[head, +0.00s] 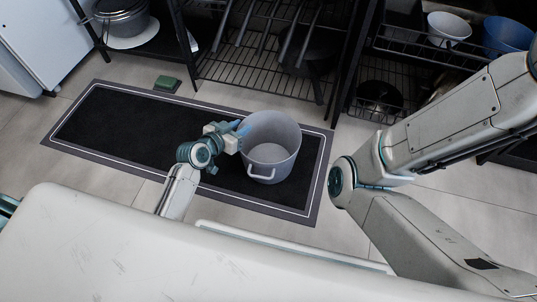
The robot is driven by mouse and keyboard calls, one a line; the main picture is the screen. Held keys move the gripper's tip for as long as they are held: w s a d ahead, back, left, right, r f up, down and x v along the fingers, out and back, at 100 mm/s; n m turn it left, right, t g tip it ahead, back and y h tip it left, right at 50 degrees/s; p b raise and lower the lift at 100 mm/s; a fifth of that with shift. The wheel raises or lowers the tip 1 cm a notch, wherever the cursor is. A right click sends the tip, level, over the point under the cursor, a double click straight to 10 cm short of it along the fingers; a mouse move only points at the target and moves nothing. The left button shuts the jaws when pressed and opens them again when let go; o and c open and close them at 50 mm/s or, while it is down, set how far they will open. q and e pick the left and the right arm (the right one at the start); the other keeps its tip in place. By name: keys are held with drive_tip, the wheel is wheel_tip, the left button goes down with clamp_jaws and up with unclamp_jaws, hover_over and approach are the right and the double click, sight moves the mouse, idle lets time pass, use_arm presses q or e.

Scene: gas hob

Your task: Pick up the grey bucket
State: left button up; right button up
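The grey bucket (270,147) stands upright on a dark floor mat, open at the top and empty as far as I see. A light handle shows low on its near side. My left gripper (238,132) is at the bucket's left rim, its bluish fingers touching or very close to the wall. Whether the fingers are shut on the rim is too small to tell. My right arm comes in from the right, but its gripper is out of view.
The black mat (135,125) with a pale border line lies on the tiled floor. A green block (167,84) lies at its far edge. Black wire racks (265,72) stand behind, holding pans. A white bowl (449,28) and a blue bowl (508,35) sit at the upper right.

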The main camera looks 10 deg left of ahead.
use_arm(q)
clamp_jaws()
drive_tip(key=shift+s+f, duration=0.15)
drive_tip(key=shift+f, duration=0.05)
idle(1.1)
